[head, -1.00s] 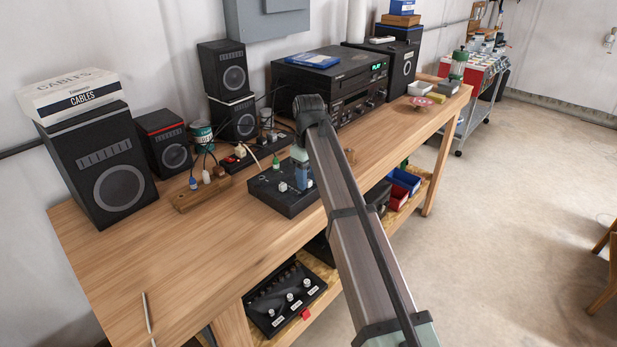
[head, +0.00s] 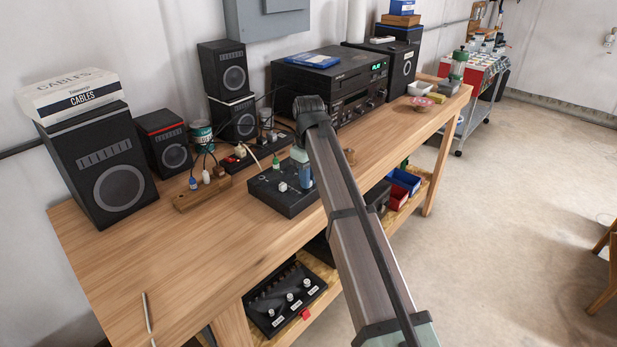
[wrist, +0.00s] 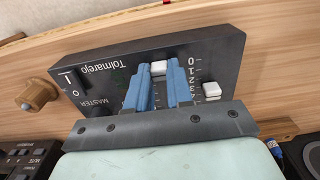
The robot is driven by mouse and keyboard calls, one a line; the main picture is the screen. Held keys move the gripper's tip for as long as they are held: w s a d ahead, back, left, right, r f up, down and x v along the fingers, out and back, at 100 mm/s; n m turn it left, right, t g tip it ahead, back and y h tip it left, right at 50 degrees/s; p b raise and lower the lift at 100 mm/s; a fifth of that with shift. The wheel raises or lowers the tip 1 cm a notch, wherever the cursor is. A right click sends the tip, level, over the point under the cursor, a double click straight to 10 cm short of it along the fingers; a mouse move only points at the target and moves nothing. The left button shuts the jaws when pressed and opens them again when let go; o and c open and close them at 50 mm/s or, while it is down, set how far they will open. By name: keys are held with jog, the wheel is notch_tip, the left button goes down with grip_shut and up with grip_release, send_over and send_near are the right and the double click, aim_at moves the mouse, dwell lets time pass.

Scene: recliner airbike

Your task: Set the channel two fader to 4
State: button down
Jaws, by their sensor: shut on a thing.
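The black fader box (head: 290,205) stands on the workbench, under my gripper (head: 304,180) in the head view. In the wrist view the box (wrist: 110,65) appears upside down, with a MASTER label and a scale from 0 to 4 visible. My gripper's blue fingers (wrist: 158,88) are shut on a white fader cap (wrist: 158,69), which sits near the 0 end of the scale. A second white fader cap (wrist: 212,89) is free, to the right, near the 3 mark. The channel labels are hidden, so I cannot tell which fader is channel two.
A wooden block with plugs (head: 203,190) and a power strip (head: 240,158) stand left of and behind the box. A stereo stack (head: 335,85) and speakers (head: 110,165) line the wall. The bench's front left is mostly clear.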

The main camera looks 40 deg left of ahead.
aim_at(294, 179)
jog(key=a, duration=0.5)
jog(key=shift+a, duration=0.4)
jog(key=shift+d, duration=0.1)
jog(key=c, duration=1)
grip_release()
jog(key=shift+r, duration=0.15)
notch_tip(294, 179, up, 14)
jog(key=shift+f, duration=0.2)
